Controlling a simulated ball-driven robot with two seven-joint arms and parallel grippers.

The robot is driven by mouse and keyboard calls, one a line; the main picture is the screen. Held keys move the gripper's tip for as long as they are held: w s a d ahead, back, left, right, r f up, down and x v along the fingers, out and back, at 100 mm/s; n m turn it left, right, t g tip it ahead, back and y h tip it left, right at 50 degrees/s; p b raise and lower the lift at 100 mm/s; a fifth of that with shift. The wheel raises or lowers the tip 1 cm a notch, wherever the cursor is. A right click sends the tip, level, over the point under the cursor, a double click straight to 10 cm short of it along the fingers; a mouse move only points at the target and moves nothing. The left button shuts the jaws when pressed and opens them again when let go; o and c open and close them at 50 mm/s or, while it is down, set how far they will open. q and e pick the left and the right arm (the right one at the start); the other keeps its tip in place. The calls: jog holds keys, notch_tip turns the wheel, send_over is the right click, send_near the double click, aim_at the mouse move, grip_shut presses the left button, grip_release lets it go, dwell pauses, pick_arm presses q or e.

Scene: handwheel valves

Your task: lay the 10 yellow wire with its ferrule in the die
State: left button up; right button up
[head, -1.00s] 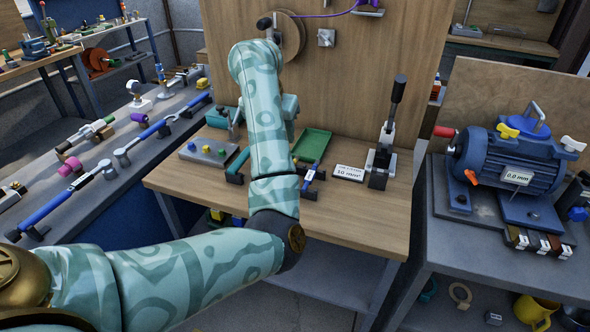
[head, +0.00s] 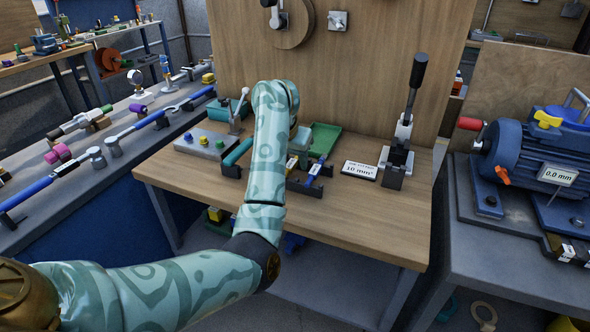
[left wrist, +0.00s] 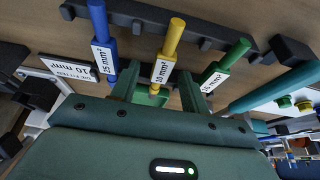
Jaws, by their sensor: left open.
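The yellow wire (left wrist: 165,58) has a white 10 mm² label and lies across a dark rack (left wrist: 220,42). In the left wrist view my left gripper (left wrist: 158,84) is open, its two green fingers on either side of the yellow wire's labelled part. I cannot tell whether they touch it. In the head view my forearm hides most of that gripper and part of the rack. The lever press (head: 400,145), with a black handle, stands to the right on the bench; its die is too small to make out. My right gripper is not in view.
A blue wire (left wrist: 103,45) and a green wire (left wrist: 222,68) flank the yellow one closely. A green tray (head: 325,138) lies behind. The wooden bench front (head: 345,215) is clear.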

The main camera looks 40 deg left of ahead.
pick_arm(q)
jog(key=shift+r, duration=0.2)
grip_shut()
